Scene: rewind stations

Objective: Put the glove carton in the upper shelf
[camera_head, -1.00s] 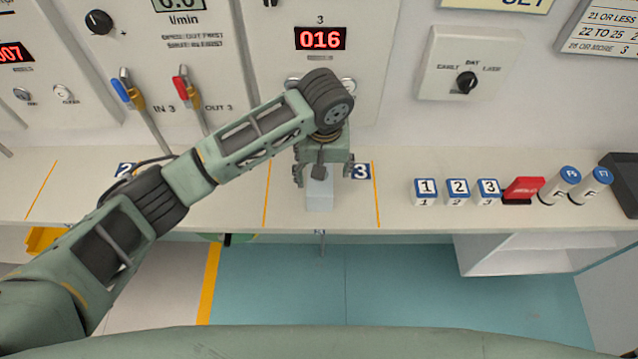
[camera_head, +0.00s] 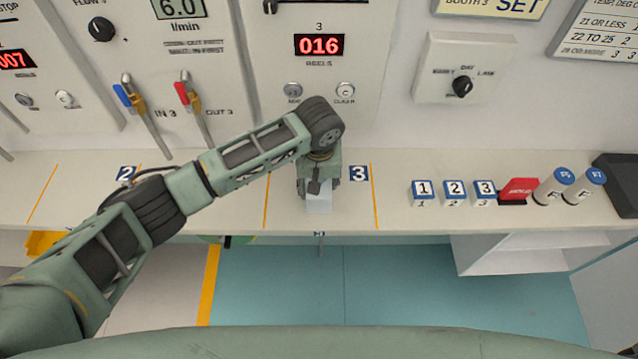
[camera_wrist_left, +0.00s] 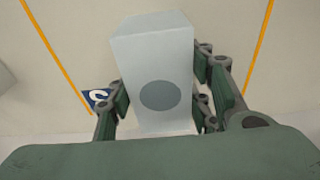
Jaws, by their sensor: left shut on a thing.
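A pale grey box-shaped carton (camera_head: 318,202) stands upright on the counter at bay 3. In the left wrist view the carton (camera_wrist_left: 158,60) shows a dark grey oval on one face and no readable label. My left gripper (camera_head: 319,187) is shut on this carton from above, with a finger on each side. In the left wrist view my left gripper (camera_wrist_left: 165,95) has its fingers against the carton's sides. A white shelf unit (camera_head: 520,242) shows below the counter at right; its inside is partly hidden by the counter. My right gripper is not in view.
Numbered blocks (camera_head: 454,192), a red object (camera_head: 518,190) and two blue-capped cylinders (camera_head: 553,186) stand on the counter (camera_head: 400,215) at right. The counter just right of the carton is clear.

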